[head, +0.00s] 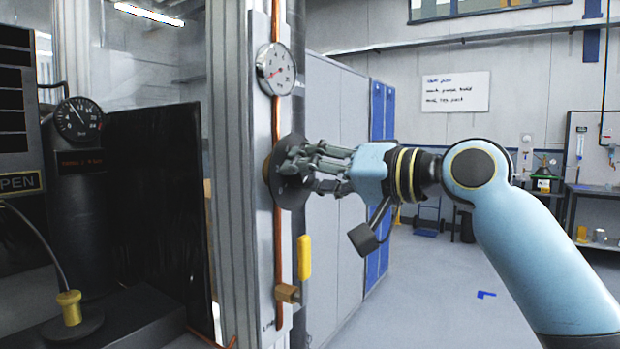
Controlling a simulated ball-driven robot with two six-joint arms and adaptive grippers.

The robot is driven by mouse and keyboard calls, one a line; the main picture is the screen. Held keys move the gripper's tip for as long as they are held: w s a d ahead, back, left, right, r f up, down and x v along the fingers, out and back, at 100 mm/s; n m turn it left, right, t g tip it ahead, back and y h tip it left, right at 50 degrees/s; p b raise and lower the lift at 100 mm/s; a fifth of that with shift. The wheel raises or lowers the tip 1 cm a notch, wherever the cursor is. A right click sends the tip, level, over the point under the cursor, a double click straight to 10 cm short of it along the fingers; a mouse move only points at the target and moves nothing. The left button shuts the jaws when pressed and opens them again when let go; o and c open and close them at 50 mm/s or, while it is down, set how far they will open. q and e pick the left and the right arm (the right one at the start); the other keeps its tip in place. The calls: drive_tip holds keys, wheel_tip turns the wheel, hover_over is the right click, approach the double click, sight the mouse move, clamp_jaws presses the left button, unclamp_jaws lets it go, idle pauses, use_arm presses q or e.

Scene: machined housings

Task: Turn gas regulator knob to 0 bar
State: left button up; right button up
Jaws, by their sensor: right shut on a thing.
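The gas regulator knob (287,197) is a dark round disc on a light panel fixed to a grey upright, beside a copper pipe. My right gripper (296,166) reaches in from the right and is shut on the knob, its fingers over the knob's face and rim. A round white gauge (275,69) with a red needle sits above the knob; its scale is too small to read. My left gripper is not in the head view.
A yellow lever (304,257) hangs below the knob, near a brass fitting (288,293) on the pipe. A dark machine with a black gauge (78,120) stands at the left. Grey and blue lockers (380,150) stand behind. The floor at the right is mostly clear.

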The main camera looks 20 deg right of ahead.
drive_tip(key=shift+f, duration=0.25)
drive_tip(key=o, duration=1.1)
drive_tip(key=shift+r, duration=0.1)
drive_tip(key=shift+o, duration=0.2)
drive_tip(key=v, duration=1.1)
drive_tip(key=shift+s+d, duration=0.25)
drive_tip(key=shift+s, duration=0.1)
drive_tip(key=shift+r, duration=0.1)
